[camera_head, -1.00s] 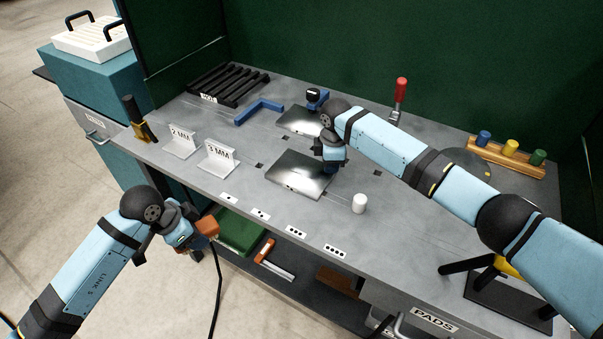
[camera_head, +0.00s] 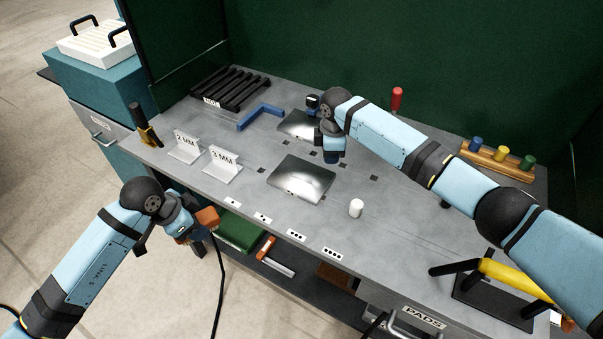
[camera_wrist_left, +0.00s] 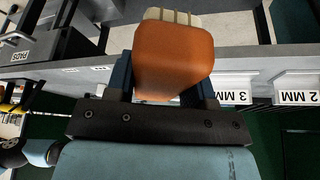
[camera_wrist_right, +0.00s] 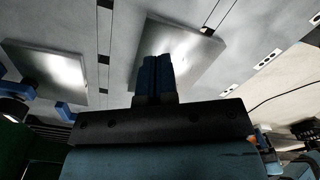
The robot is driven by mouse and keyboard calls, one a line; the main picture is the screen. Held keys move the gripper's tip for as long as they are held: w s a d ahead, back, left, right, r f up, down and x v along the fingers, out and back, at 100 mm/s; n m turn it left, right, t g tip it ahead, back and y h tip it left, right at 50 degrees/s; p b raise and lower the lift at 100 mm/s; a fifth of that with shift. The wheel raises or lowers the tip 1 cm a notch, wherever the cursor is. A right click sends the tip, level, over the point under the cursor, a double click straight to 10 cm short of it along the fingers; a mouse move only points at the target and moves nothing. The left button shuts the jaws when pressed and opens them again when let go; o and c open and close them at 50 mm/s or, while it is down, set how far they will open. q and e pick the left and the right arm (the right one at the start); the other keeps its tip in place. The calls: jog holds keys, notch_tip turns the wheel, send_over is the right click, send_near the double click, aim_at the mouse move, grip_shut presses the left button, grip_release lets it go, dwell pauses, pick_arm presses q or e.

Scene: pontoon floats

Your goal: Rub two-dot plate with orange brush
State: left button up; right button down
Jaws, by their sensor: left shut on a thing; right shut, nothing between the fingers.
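My left gripper (camera_head: 188,226) is shut on the orange brush (camera_head: 207,217), off the bench's front edge. In the left wrist view the brush (camera_wrist_left: 175,60) fills the jaws, pale bristles beyond it. My right gripper (camera_head: 332,160) is shut and empty near the front shiny plate's (camera_head: 300,178) back right side. In the right wrist view its closed fingers (camera_wrist_right: 157,72) overlap that plate (camera_wrist_right: 187,55). A second plate (camera_head: 297,126) lies behind, partly hidden by the right arm. The two-dot label (camera_head: 262,218) is on the front edge; I cannot make out dots on either plate.
A white cylinder (camera_head: 356,208) stands right of the front plate. "2 MM" (camera_head: 186,147) and "3 MM" (camera_head: 223,165) stands are at left. A blue angle piece (camera_head: 260,115), black rack (camera_head: 230,87), red-handled clamp (camera_head: 396,100) and colored pegs (camera_head: 500,155) stand farther back.

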jog(key=shift+r, duration=0.15)
pick_arm(q)
jog(key=shift+f+b, duration=0.35)
jog(key=shift+b, duration=0.05)
pick_arm(e)
notch_tip(320, 180, up, 12)
jog(key=shift+f, duration=0.2)
